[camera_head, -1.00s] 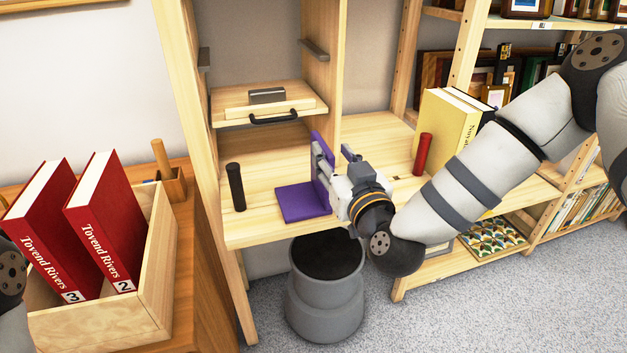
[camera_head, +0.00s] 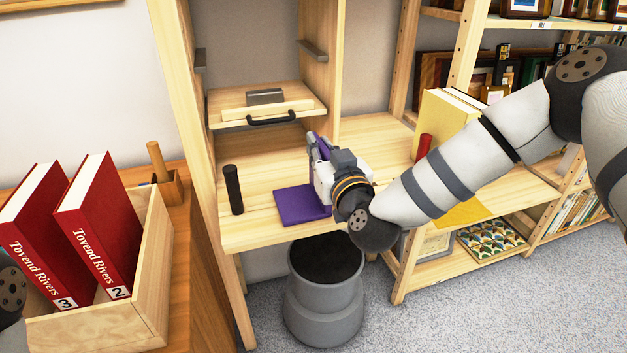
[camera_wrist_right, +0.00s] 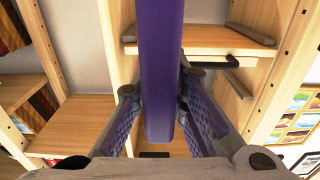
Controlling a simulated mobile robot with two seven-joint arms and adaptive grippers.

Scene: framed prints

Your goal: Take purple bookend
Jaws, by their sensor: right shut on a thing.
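The purple bookend (camera_head: 301,204) stands on the light wooden shelf, its flat base to the left and its upright plate at the right. My right gripper (camera_head: 318,158) is shut on the upright plate. In the right wrist view the purple plate (camera_wrist_right: 161,75) runs down between the two fingers of my right gripper (camera_wrist_right: 160,115). The bookend's base appears to rest on the shelf. The gripper hides part of the upright plate. Only a dark joint of my left arm shows at the left edge; its gripper is out of view.
A black cylinder (camera_head: 233,189) stands left of the bookend, and a red cylinder (camera_head: 424,146) and yellow book (camera_head: 445,122) stand to the right. A grey bin (camera_head: 325,300) stands below. Red books (camera_head: 100,225) fill a wooden box (camera_head: 150,270) at left.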

